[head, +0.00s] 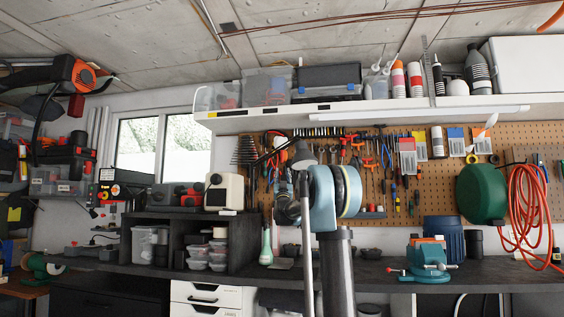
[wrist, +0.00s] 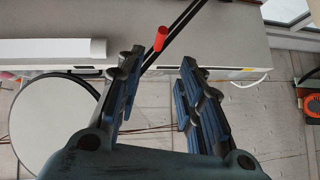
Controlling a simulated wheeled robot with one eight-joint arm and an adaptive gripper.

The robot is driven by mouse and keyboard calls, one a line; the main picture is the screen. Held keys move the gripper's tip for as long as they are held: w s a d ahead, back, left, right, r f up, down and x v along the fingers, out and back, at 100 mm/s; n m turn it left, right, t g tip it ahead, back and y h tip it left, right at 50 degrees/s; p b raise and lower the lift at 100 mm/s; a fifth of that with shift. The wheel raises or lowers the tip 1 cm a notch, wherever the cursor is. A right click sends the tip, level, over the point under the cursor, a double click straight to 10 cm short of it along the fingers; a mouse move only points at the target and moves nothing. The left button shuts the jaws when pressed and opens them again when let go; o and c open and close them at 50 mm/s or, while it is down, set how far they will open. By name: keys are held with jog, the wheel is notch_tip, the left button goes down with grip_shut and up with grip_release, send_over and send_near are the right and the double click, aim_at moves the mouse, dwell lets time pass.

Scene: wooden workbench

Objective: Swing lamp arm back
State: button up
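The lamp has a thin black arm (head: 268,157) and a grey head (head: 302,156), in front of the pegboard in the head view. In the wrist view, paired dark bars of the lamp arm (wrist: 183,22) slope from the top edge toward the left fingertip, with a red piece (wrist: 160,38) beside them. A large pale disc with a dark rim (wrist: 48,125), apparently the lamp head, is at left, partly behind my gripper. My gripper (wrist: 159,58) is open, with nothing clearly held between its blue-black fingers. In the head view my own arm largely hides it.
A shelf (head: 380,106) with cases and bottles runs above the pegboard. Tools hang on the pegboard (head: 520,175). A white box-shaped device (head: 224,191) stands left of the lamp. A blue vise (head: 428,260) sits on the bench at right.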

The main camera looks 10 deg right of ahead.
aim_at(282, 158)
jog(key=x, duration=1.6)
jog(key=shift+w+r, duration=0.1)
jog(key=shift+w, duration=0.05)
grip_shut()
